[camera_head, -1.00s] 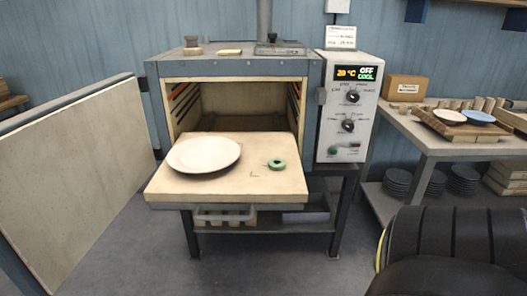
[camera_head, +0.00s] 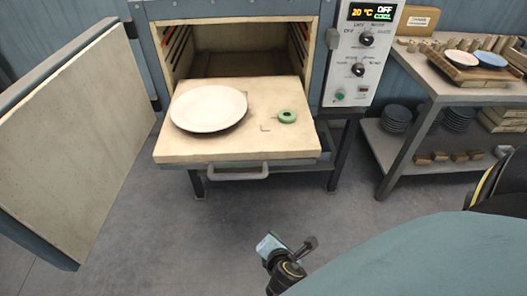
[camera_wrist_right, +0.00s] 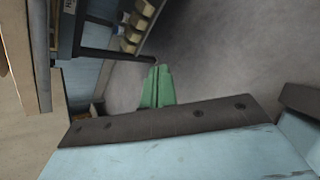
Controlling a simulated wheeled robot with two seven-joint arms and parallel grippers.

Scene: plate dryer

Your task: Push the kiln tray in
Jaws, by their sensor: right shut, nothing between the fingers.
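The kiln tray (camera_head: 240,148), a thick pale slab, sticks out of the open kiln (camera_head: 240,50) in the head view. A white plate (camera_head: 208,108) lies on its left part and a small green ring (camera_head: 287,117) on its right. A grey handle (camera_head: 238,175) shows below the tray's front edge. My right gripper (camera_head: 270,246) is in front of and below the tray, apart from it. In the right wrist view its green fingers (camera_wrist_right: 157,87) are together with nothing between them. My left gripper is not in view.
The kiln door (camera_head: 70,150) stands swung open at the left. The control panel (camera_head: 362,55) is right of the opening. A metal table (camera_head: 440,85) with plates and wooden pieces stands at the right. The floor before the kiln is clear.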

